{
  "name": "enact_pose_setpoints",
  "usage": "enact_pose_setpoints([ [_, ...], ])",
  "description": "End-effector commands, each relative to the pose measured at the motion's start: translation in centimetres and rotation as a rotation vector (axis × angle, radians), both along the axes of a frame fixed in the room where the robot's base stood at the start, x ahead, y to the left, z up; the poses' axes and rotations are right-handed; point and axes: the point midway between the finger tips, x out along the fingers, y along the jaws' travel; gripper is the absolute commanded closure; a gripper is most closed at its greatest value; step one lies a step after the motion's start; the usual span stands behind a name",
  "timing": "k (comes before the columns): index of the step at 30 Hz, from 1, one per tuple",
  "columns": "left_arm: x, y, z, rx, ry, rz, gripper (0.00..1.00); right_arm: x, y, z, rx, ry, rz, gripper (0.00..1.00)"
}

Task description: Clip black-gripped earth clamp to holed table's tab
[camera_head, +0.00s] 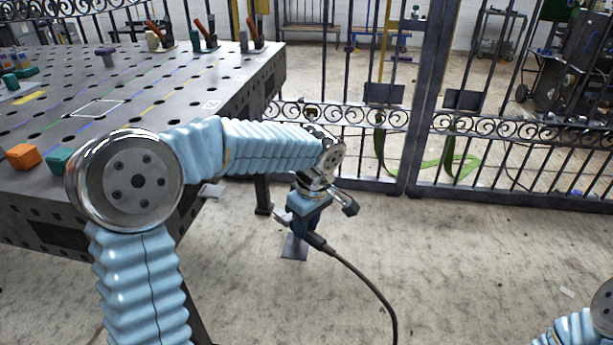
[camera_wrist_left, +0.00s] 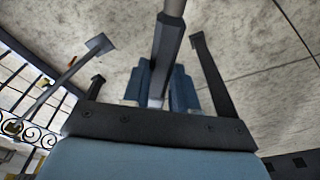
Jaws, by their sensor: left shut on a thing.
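My left gripper (camera_head: 308,222) is low in front of the holed table's right side, above the floor. It is shut on the earth clamp (camera_head: 318,242), whose dark body shows below the fingers with a black cable running down to the right. In the left wrist view the gripper's fingers (camera_wrist_left: 162,88) close around a dark bar of the clamp (camera_wrist_left: 168,38). The clamp's jaws cannot be made out clearly. A small grey tab (camera_head: 212,190) sticks out from the edge of the holed table (camera_head: 150,85), left of the gripper and apart from it. My right gripper is out of view.
An orange block (camera_head: 23,156) and a teal block (camera_head: 58,159) lie on the table's near part. Behind is a scrolled metal gate (camera_head: 390,118) with green straps (camera_head: 436,164).

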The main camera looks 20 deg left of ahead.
Motion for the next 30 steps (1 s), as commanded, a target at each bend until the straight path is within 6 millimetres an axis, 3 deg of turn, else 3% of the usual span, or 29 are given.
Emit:
enact_pose_setpoints([
  [1,0.1,-0.2,3.2,-0.005,-0.015,0.132,1.0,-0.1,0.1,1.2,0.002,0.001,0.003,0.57],
  [3,-0.2,-0.4,6.0,-0.011,-0.02,0.313,1.0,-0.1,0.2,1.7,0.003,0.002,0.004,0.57],
  [6,-0.6,-0.6,8.7,-0.019,-0.022,0.493,1.0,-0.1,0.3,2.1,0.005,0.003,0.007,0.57],
  [9,-0.9,-0.7,9.9,-0.022,-0.021,0.588,1.0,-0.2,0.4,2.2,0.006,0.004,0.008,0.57],
  [14,-1.2,0.0,10.2,-0.023,-0.021,0.623,1.0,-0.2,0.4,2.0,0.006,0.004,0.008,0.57],
  [30,-2.4,5.1,10.1,-0.023,-0.022,0.618,1.0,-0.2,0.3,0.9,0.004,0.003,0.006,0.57],
])
